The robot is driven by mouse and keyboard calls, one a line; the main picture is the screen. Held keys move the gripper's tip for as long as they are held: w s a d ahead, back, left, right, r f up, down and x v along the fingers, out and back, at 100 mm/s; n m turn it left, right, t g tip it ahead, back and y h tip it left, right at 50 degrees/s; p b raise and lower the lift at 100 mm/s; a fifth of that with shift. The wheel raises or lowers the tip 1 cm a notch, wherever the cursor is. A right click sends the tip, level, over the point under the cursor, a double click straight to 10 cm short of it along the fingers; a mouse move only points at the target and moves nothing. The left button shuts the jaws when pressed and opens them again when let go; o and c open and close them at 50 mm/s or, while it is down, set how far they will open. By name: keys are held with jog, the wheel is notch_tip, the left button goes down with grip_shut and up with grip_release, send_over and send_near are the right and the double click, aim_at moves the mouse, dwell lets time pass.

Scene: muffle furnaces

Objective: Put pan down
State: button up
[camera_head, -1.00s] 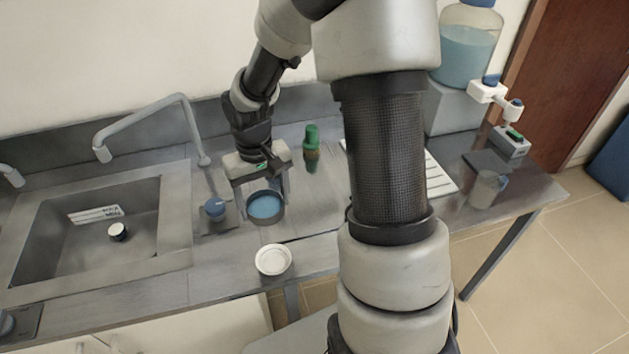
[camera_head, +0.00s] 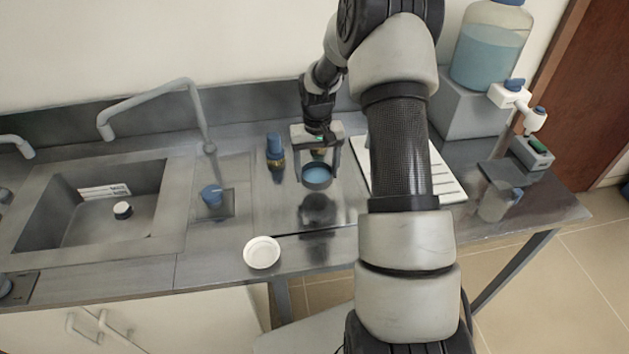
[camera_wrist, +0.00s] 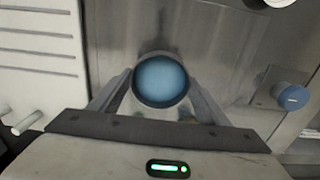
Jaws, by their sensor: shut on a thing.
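The pan (camera_head: 317,177) is a small round dark-rimmed dish with blue contents. My gripper (camera_head: 318,172) is shut on it, one finger on each side. In the head view the pan looks held above the steel counter (camera_head: 230,232), with a dark reflection below it. In the wrist view the pan (camera_wrist: 161,79) sits between the two fingertips (camera_wrist: 161,88), seen from above. The exact gap to the counter is hard to tell.
A white dish (camera_head: 262,252) lies near the counter's front edge. A blue-capped bottle (camera_head: 275,152) stands left of my gripper. A white ribbed board (camera_head: 445,178) lies to the right, partly behind my arm. A sink (camera_head: 95,205) is at the left.

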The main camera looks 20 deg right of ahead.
aim_at(317, 178)
jog(key=shift+f, duration=2.15)
jog(key=shift+f, duration=0.25)
jog(key=o, duration=1.7)
jog(key=shift+r, duration=0.1)
